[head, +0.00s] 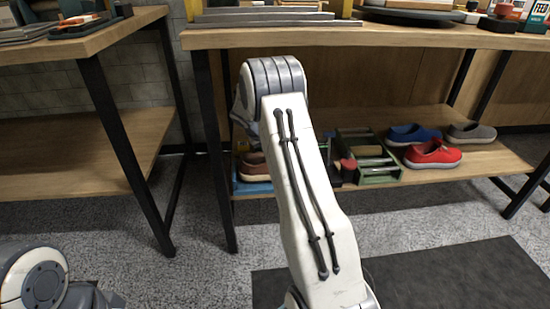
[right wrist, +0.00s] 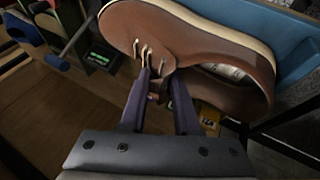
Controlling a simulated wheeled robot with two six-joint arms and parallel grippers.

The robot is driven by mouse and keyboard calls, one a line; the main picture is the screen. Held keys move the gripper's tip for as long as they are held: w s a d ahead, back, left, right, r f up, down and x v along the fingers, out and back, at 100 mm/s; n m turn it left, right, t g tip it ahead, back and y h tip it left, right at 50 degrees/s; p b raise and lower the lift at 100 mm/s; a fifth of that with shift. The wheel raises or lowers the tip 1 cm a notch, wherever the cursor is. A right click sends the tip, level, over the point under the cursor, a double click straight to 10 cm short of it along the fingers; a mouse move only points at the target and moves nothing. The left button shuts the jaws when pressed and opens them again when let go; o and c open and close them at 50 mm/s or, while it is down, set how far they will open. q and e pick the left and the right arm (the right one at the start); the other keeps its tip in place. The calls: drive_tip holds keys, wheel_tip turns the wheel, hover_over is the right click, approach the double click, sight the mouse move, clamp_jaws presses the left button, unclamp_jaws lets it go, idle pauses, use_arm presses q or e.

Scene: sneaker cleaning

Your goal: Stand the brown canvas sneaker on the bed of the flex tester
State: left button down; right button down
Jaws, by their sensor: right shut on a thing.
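The brown canvas sneaker (right wrist: 200,35), with a pale sole rim and pale laces, fills the top of the right wrist view. My right gripper (right wrist: 162,82) is shut on its upper by the laces, at the edge of the opening. In the head view the sneaker (head: 253,163) shows at the left end of the lower shelf, partly behind my right arm, close above a blue flat piece (head: 257,187). I cannot tell whether it touches it. A green-framed device (head: 378,172), possibly the flex tester, stands right of my arm. My right gripper is hidden in the head view, and my left gripper is out of view.
A red shoe (head: 432,153), a blue shoe (head: 412,135) and a grey shoe (head: 471,133) sit on the right of the lower shelf (head: 480,160). The tabletop (head: 330,38) overhangs it. Black legs (head: 214,150) stand at its left end. Bare shelf shows in front of the shoes.

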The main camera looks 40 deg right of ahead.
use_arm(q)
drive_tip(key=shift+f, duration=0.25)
use_arm(e)
drive_tip(key=shift+f, duration=0.4)
drive_tip(key=shift+f, duration=0.25)
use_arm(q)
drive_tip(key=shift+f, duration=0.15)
use_arm(e)
drive_tip(key=c, duration=0.6)
unclamp_jaws()
drive_tip(key=shift+c, duration=0.2)
drive_tip(key=shift+r, duration=0.1)
drive_tip(key=shift+r, duration=0.2)
use_arm(q)
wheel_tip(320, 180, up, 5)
drive_tip(key=p, duration=0.5)
use_arm(e)
drive_tip(key=v, duration=1.1)
drive_tip(key=shift+a+r, duration=0.25)
drive_tip(key=shift+r, duration=0.1)
